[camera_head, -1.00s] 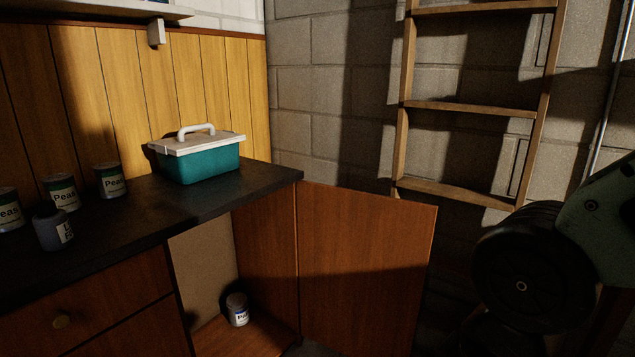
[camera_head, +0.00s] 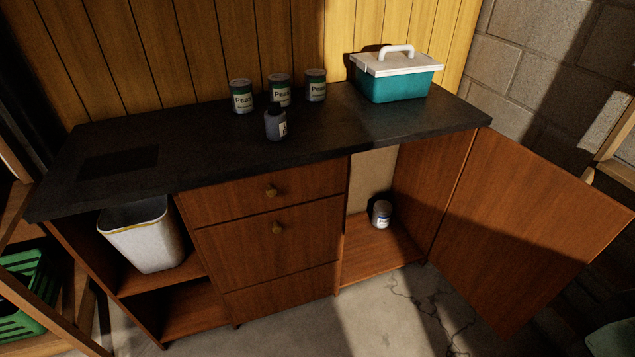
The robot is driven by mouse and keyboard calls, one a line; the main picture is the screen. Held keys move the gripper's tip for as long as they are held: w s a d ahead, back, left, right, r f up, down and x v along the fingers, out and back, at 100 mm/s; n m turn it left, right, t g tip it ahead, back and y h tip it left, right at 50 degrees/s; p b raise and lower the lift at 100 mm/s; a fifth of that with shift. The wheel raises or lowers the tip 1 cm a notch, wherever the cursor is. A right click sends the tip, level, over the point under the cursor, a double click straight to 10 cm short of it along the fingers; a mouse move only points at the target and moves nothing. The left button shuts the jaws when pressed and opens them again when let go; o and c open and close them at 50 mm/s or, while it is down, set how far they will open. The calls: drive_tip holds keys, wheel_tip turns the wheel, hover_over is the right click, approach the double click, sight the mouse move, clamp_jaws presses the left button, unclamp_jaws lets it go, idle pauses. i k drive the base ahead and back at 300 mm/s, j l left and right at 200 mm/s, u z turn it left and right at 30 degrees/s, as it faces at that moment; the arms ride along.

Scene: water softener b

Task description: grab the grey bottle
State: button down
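A small grey bottle (camera_head: 275,124) with a dark cap and a label stands upright on the dark countertop (camera_head: 210,148), near its front edge. It stands in front of several cans marked "Peas": a left can (camera_head: 241,97), a middle can (camera_head: 279,90) and a right can (camera_head: 315,86). A second small greyish container (camera_head: 381,214) with a label stands inside the open cupboard on its floor. My gripper is not in view.
A teal box with a white lid (camera_head: 395,75) stands at the counter's right end. The cupboard door (camera_head: 520,225) hangs open to the right. A white bin (camera_head: 145,238) sits in the left shelf; a green crate (camera_head: 28,290) is at far left. The concrete floor (camera_head: 290,325) in front shows clear.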

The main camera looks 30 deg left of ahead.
sight(276, 126)
drive_tip(key=u, duration=1.4)
